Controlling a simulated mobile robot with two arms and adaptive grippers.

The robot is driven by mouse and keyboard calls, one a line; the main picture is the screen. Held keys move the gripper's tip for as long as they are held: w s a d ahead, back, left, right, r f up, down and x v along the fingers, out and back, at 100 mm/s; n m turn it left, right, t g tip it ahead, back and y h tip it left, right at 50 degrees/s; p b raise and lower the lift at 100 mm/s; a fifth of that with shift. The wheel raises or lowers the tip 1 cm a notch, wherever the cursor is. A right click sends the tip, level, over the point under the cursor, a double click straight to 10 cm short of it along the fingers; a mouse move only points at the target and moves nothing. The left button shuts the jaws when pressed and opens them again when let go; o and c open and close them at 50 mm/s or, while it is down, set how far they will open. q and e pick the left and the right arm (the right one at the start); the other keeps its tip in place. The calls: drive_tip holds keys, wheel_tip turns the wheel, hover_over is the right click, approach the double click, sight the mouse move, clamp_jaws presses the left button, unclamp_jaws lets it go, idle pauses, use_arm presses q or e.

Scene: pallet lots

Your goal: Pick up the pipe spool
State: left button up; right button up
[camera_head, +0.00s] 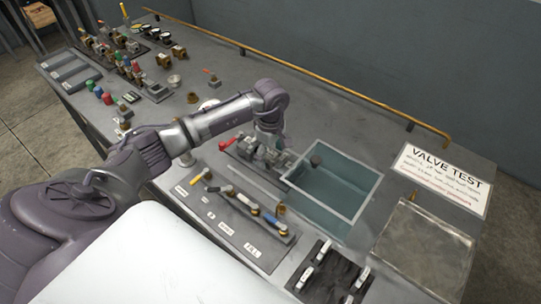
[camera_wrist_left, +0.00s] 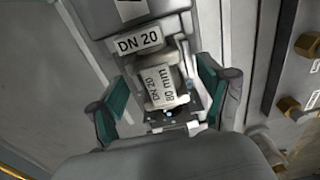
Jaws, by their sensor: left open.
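My left gripper (camera_head: 268,150) reaches down over the bench just left of the water tub, at a clamp-like metal fixture (camera_head: 246,146). In the left wrist view, its two teal-padded fingers (camera_wrist_left: 165,88) are spread apart. Between them is a light grey piece with a label reading "DN 20 80 mm" (camera_wrist_left: 160,85), which seems to be the pipe spool. A gap seems to show on either side of it; contact cannot be made out. A "DN 20" plate (camera_wrist_left: 138,42) is above it. In the head view the spool is mostly hidden by the gripper. My right gripper is not in view.
The teal-watered tub (camera_head: 372,188) stands right of the gripper. A tool board (camera_head: 215,210) lies in front, a black tray (camera_head: 330,275) at the front right. A "VALVE TEST" sign (camera_head: 442,178) and a bare metal plate (camera_head: 425,250) lie right. Several fittings crowd the far left.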

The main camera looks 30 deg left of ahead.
use_arm(q)
drive_tip(key=shift+r, duration=0.1)
clamp_jaws()
idle(0.4)
